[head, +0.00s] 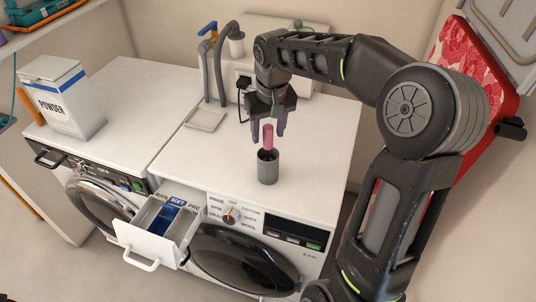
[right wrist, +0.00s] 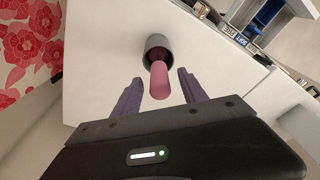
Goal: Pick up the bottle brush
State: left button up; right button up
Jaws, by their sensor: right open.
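The bottle brush (head: 268,137) shows as a pink handle standing upright out of a grey cylindrical holder (head: 268,172) on top of the right washing machine. Its lower part is hidden inside the holder. In the right wrist view the pink handle (right wrist: 159,80) points toward the camera, with the holder (right wrist: 158,45) behind it. My right gripper (head: 266,128) is open above the holder, its purple fingers pointing down on either side of the handle's upper end. In the right wrist view the fingers (right wrist: 158,92) are apart and nothing is between them but the handle. My left gripper is not in view.
A powder box (head: 68,100) stands on the left machine. The detergent drawer (head: 160,225) is pulled open at the front. A small tray (head: 205,119) and grey hoses (head: 221,70) are behind. A red floral board (head: 475,70) stands at right. The machine top around the holder is clear.

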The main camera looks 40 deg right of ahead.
aim_at(267, 140)
jog(key=shift+w+f+p, duration=0.2)
jog(key=shift+f+p, duration=0.15)
jog(key=shift+f, duration=1.55)
jog(key=shift+c, duration=0.2)
grip_shut()
